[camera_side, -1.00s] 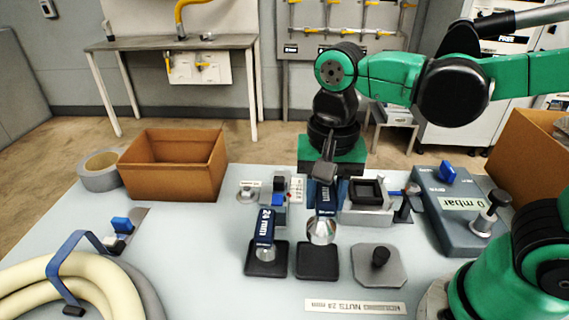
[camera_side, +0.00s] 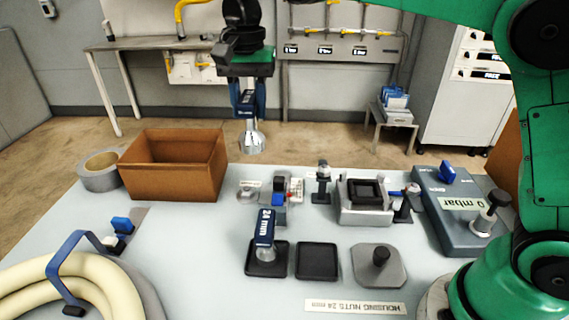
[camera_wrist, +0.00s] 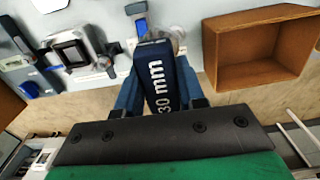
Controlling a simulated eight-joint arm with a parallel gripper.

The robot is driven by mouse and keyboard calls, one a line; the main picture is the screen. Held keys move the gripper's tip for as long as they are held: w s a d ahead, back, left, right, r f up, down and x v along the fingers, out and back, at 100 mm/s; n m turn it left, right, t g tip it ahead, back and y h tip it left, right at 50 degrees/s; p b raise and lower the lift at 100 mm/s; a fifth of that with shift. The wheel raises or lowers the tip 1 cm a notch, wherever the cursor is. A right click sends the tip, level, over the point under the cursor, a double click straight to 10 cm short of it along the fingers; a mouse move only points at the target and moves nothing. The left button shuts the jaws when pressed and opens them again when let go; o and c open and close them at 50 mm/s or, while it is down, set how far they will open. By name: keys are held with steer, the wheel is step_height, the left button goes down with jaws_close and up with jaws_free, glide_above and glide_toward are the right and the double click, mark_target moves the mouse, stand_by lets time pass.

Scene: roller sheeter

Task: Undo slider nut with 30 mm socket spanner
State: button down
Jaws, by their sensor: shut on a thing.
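My gripper (camera_side: 248,98) is shut on the 30 mm socket spanner (camera_side: 251,132), holding it upright high above the back edge of the table. The spanner has a dark blue body and a shiny metal socket pointing down, touching nothing. In the wrist view, the spanner (camera_wrist: 160,75) shows "30 mm" between the blue fingers of my gripper (camera_wrist: 160,92). I cannot tell which part is the slider nut.
A 24 mm spanner (camera_side: 265,228) stands on a dark pad (camera_side: 255,270); the pad (camera_side: 317,262) beside it is empty. A brown box (camera_side: 172,170) stands left. A post (camera_side: 323,184), a square fixture (camera_side: 365,200) and a gauge box (camera_side: 460,205) stand right. A hose coil (camera_side: 85,290) lies front left.

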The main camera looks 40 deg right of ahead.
steer(key=shift+w+d+f, duration=0.15)
steer(key=shift+w+f, duration=0.7)
steer(key=shift+f, duration=1.15)
steer(key=shift+w+d+f, duration=0.2)
steer(key=shift+w+f, duration=0.65)
steer(key=shift+f, duration=1.1)
steer(key=shift+w+d+f, duration=0.15)
steer(key=shift+w+f, duration=0.7)
steer(key=shift+f, duration=1.15)
steer(key=shift+f, duration=1.4)
